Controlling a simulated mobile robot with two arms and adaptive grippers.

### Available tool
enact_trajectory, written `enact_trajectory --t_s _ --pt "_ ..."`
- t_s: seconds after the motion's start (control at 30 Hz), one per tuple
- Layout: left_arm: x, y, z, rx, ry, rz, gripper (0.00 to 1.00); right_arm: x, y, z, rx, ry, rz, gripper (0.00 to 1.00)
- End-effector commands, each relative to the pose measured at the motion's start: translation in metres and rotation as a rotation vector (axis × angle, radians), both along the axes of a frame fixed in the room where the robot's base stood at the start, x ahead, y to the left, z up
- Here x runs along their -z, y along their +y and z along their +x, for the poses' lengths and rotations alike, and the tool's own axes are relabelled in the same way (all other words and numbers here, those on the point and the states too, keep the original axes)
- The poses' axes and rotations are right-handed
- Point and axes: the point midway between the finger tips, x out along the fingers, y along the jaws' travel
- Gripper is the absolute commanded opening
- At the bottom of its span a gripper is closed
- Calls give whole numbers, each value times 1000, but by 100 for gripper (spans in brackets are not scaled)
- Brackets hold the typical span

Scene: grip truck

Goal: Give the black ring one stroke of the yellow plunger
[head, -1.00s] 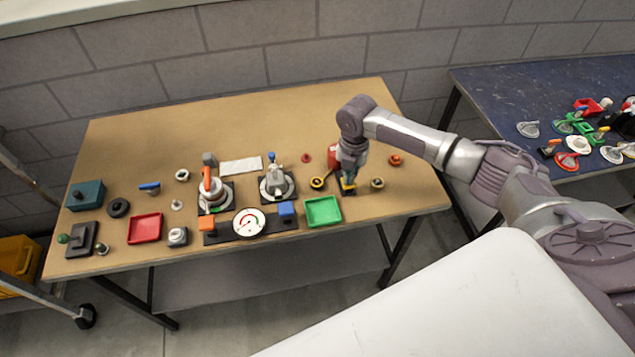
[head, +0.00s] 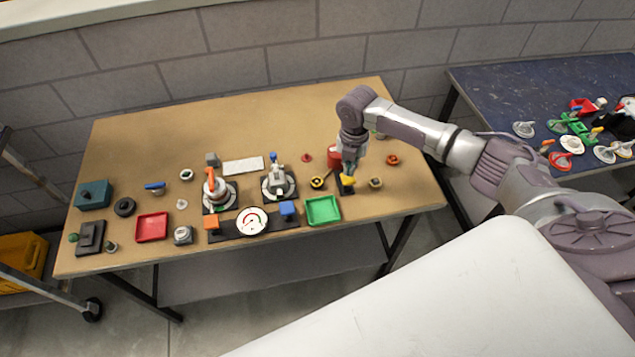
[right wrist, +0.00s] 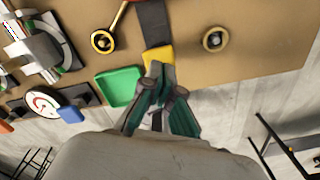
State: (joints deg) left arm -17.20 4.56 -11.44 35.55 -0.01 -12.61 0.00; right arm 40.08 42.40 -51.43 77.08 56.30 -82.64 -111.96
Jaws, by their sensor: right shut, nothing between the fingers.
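A yellow block (head: 347,181), which looks like the plunger, sits at the front end of a dark base (head: 346,189) on the right part of the table. A red body (head: 334,154) stands behind it, partly hidden by my arm. My right gripper (head: 349,167) points down just over the yellow block. In the right wrist view the shut, empty fingertips (right wrist: 158,72) overlap the yellow block's near edge (right wrist: 157,56); I cannot tell whether they touch. A black ring (head: 124,207) lies flat at the table's left. My left gripper is not in view.
A green tray (head: 323,210) stands left of the yellow block. A yellow-rimmed round piece (head: 317,182) and a tan ring (head: 376,183) flank it. Two clamps, a dial gauge (head: 252,221) and a red tray (head: 152,227) stand farther left. The table's back is clear.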

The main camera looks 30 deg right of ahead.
Motion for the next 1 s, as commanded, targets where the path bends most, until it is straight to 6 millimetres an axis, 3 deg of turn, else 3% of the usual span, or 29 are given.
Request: enact_trajectory --t_s 0.17,0.63,1.0 --pt "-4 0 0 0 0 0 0 -5 0 0 0 0 0 0" --pt "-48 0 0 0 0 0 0 -50 0 0 0 0 0 0" --pt "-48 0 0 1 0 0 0 -50 0 0 0 0 0 0"
